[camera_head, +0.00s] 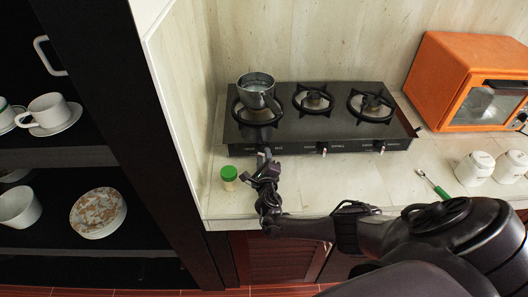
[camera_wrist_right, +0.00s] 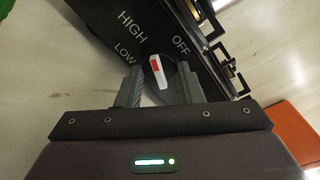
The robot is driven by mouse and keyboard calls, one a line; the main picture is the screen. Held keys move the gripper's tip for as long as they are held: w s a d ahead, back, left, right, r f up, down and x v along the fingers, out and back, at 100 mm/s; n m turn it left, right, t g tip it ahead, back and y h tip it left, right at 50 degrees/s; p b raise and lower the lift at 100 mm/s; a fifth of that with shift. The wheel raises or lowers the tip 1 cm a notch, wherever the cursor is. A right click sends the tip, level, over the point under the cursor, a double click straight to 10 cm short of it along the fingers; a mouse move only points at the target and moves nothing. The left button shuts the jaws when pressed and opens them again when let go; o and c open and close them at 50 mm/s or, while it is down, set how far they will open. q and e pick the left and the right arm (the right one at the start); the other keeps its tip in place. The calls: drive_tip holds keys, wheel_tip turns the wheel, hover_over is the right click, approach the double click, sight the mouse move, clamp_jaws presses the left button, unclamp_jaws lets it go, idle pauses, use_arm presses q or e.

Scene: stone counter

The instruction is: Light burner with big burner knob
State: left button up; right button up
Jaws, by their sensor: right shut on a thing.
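The black gas stove (camera_head: 290,128) stands on the counter with several burners. My right gripper (camera_head: 264,160) reaches up to the left part of its front panel. In the right wrist view the fingers of this gripper (camera_wrist_right: 160,88) are closed on the two sides of a dark knob (camera_wrist_right: 168,68) with a white and red pointer. The words HIGH, LOW and OFF are printed around it. In the head view the gripper hides this knob. No flame shows. My left gripper is not in view.
A metal pot (camera_head: 256,90) sits on the left burner. A green-lidded jar (camera_head: 229,176) stands close left of my right gripper. An orange oven (camera_head: 468,82), white canisters (camera_head: 475,168) and a green-handled brush (camera_head: 434,186) are to the right. A dark shelf cabinet borders the left.

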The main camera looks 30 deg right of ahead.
drive_tip(key=n+p, duration=0.2)
drive_tip(key=n, duration=0.1)
drive_tip(key=shift+w+r+n+p, duration=0.15)
drive_tip(key=shift+r+n+p, duration=0.15)
drive_tip(key=shift+r, duration=0.05)
drive_tip(key=n+p, duration=0.1)
drive_tip(key=n, duration=0.2)
drive_tip(key=shift+h, duration=0.3)
drive_tip(key=shift+f+n+p, duration=0.1)
drive_tip(key=shift+n+p, duration=0.25)
drive_tip(key=shift+n, duration=1.05)
drive_tip(key=o, duration=1)
drive_tip(key=shift+f, duration=0.1)
drive_tip(key=shift+a, duration=0.1)
